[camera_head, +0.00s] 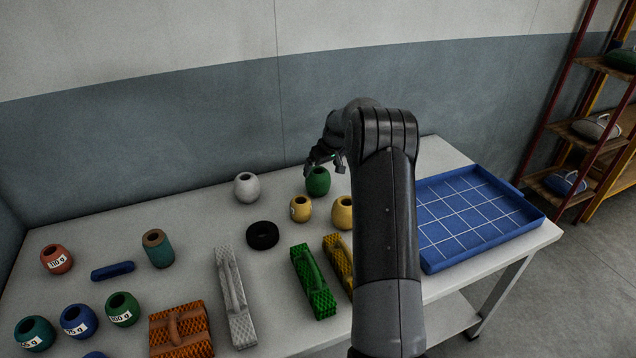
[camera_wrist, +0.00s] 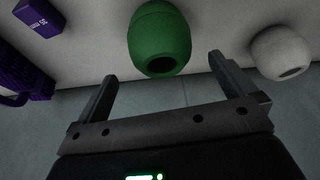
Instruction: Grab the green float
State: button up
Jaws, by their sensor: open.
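The green float (camera_head: 318,183) is a rounded barrel shape with a hole in its top. It stands toward the back of the table, just left of my arm. It also shows in the wrist view (camera_wrist: 160,38), top centre. My gripper (camera_head: 325,164) is open and empty, close above and behind the float in the head view. In the wrist view the two fingers of my gripper (camera_wrist: 163,70) are apart, with the float beyond the tips and between their lines. I cannot tell the exact gap.
A white float (camera_head: 247,188) stands left of the green one; yellow floats (camera_head: 300,209) (camera_head: 343,212) stand in front. A black ring (camera_head: 262,235) lies nearby. A blue gridded tray (camera_head: 430,262) is at the right. Purple items (camera_wrist: 36,16) show in the wrist view. The wall is close behind.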

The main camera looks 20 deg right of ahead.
aim_at(318, 179)
jog(key=x, duration=0.2)
jog(key=shift+w+f, duration=0.1)
jog(key=shift+f, duration=0.25)
jog(key=x, duration=0.5)
jog(key=shift+s+f, duration=0.2)
jog(key=shift+s, duration=0.15)
jog(key=c, duration=1)
